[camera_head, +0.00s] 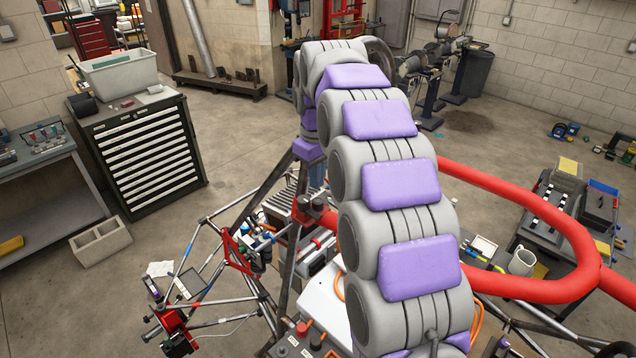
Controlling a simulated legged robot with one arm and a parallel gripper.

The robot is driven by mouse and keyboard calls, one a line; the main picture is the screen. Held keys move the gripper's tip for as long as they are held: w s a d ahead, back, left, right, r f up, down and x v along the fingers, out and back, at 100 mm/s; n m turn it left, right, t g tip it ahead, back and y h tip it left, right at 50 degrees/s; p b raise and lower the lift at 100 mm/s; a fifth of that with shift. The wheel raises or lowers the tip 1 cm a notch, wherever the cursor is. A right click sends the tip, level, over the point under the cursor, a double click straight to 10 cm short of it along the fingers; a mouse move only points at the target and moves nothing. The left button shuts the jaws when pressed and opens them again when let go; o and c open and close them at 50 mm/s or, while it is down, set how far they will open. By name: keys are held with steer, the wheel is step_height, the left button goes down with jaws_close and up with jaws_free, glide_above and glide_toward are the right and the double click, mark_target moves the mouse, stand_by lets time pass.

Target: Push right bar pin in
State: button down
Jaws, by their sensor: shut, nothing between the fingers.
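My grey and purple arm rises through the middle of the view and bends over at the top. Its far end turns down behind the nearer links, and I cannot make out my gripper's fingers. A tube chassis (222,302) of thin metal tubes stands at lower left and centre. A thick red bar (540,290) loops out to the right from behind my arm. A red fitting (318,216) sits just left of my arm. I cannot make out the right bar pin; my arm covers part of this area.
A drawer cabinet (150,155) bearing a grey bin (118,72) stands at left, near a workbench (45,200) and a concrete block (100,243). A cart with tools (548,238) and a mug (522,262) are at right.

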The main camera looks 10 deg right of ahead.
step_height(320, 180, up, 3)
steer(key=d, duration=0.1)
step_height(320, 180, up, 6)
steer(key=p, duration=0.3)
glide_above(321, 200)
steer(key=s+f+m+g+b, duration=0.1)
steer(key=s+f+m+b, duration=0.2)
steer(key=s+f+b, duration=0.7)
steer(key=s+f+m+b, duration=0.3)
steer(key=s+f+b, duration=0.8)
steer(key=s+f, duration=1.4)
steer(key=s, duration=0.7)
steer(key=shift+m+g, duration=0.4)
